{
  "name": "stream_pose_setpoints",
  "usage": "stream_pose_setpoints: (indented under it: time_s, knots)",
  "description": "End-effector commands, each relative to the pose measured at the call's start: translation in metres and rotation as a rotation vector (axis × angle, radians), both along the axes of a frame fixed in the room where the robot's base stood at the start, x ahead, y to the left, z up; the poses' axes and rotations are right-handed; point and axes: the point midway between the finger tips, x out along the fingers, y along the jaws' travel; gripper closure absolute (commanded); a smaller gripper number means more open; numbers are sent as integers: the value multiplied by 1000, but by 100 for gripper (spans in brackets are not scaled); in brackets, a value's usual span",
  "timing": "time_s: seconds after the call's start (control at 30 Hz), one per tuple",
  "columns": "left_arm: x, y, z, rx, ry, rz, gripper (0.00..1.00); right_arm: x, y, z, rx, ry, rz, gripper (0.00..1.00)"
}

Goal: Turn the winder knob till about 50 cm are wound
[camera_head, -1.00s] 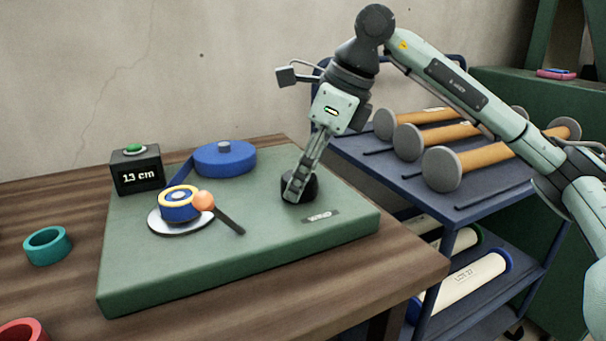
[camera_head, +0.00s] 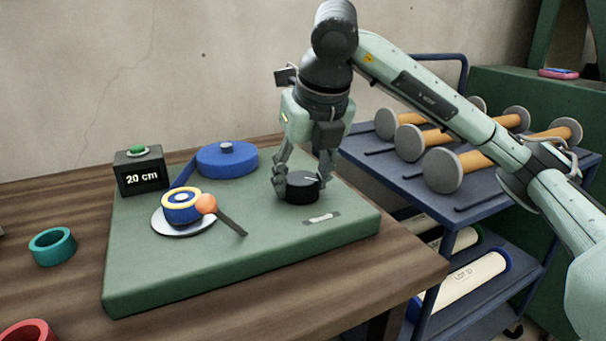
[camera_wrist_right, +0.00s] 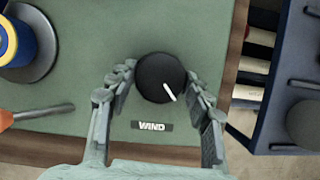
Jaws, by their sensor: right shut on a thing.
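The black winder knob (camera_head: 301,190) stands on the right part of the green board (camera_head: 240,262). My right gripper (camera_head: 302,182) is shut on the knob, with a finger on each side. In the right wrist view the knob (camera_wrist_right: 157,74) sits between the fingertips, and its white mark points to the lower right. The black counter box (camera_head: 140,172) reads 20 cm. Blue band runs from the supply roll (camera_head: 226,160) towards the small take-up spool (camera_head: 180,207) with a yellow rim on a pale disc. My left gripper is not in view.
An orange-ended lever (camera_head: 206,204) leans at the spool. A teal ring (camera_head: 52,246) and a red ring (camera_head: 27,334) lie on the wooden table at the left. A blue cart (camera_head: 410,180) with orange rollers stands close on the right.

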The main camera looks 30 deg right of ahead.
Motion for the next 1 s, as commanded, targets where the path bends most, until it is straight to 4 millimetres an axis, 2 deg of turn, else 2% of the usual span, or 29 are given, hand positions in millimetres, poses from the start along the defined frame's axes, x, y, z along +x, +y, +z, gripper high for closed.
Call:
stream_pose_setpoints:
  time_s: [0.03, 0.4, 0.93, 0.97, 1.0]
  knots:
    - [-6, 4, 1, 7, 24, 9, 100, 0, 1, 1, -1, 1, -26, 79]
    - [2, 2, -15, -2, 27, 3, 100, 0, 2, 0, 1, 2, -174, 79]
    - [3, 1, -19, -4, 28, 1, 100, 0, 1, 0, 1, 2, -194, 79]
    - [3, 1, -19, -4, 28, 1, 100, 0, 2, 0, 1, 2, -194, 47]
    - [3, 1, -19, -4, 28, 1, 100, 0, 2, 0, 2, 2, -193, 42]
